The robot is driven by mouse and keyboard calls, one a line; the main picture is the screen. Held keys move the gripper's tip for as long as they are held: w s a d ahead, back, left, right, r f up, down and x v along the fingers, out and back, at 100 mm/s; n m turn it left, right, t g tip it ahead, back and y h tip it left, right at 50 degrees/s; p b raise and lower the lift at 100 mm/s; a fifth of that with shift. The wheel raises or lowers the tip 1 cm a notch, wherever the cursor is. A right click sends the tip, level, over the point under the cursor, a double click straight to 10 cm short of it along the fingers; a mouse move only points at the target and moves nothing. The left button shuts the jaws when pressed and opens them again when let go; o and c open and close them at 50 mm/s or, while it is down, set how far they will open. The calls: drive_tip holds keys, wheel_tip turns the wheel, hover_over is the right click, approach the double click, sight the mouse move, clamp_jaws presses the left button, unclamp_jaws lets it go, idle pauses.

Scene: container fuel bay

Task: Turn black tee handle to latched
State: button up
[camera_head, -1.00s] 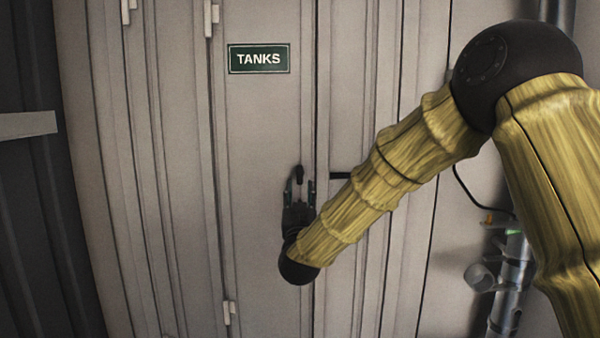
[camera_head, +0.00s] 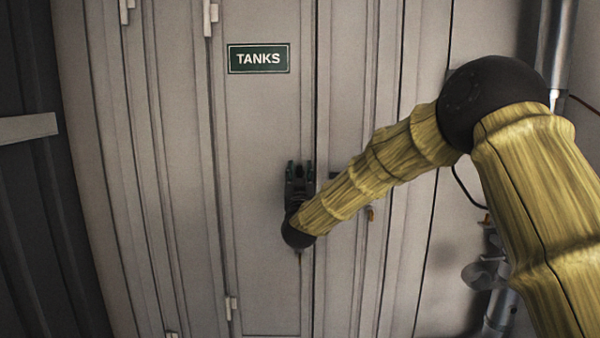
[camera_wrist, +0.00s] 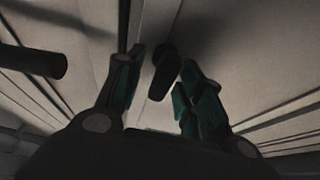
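The black tee handle (camera_wrist: 164,72) shows in the wrist view as a dark, tilted bar between my two fingers. Gaps are visible on both sides of its upper part; contact lower down is too dark to tell. My gripper (camera_wrist: 160,85) is open, one finger on each side of the handle. In the head view my gripper (camera_head: 299,172) is up at the pale door (camera_head: 262,130), just left of its vertical seam, and hides most or all of the handle. Which way the handle is turned cannot be told from the head view.
A green TANKS sign (camera_head: 259,59) is on the door above my gripper. A separate dark bar (camera_wrist: 34,62) lies at the left in the wrist view. Small orange part (camera_head: 370,213) sits below my forearm. Metal pipes (camera_head: 555,50) stand at the right.

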drive_tip(key=shift+c, duration=0.3)
clamp_jaws()
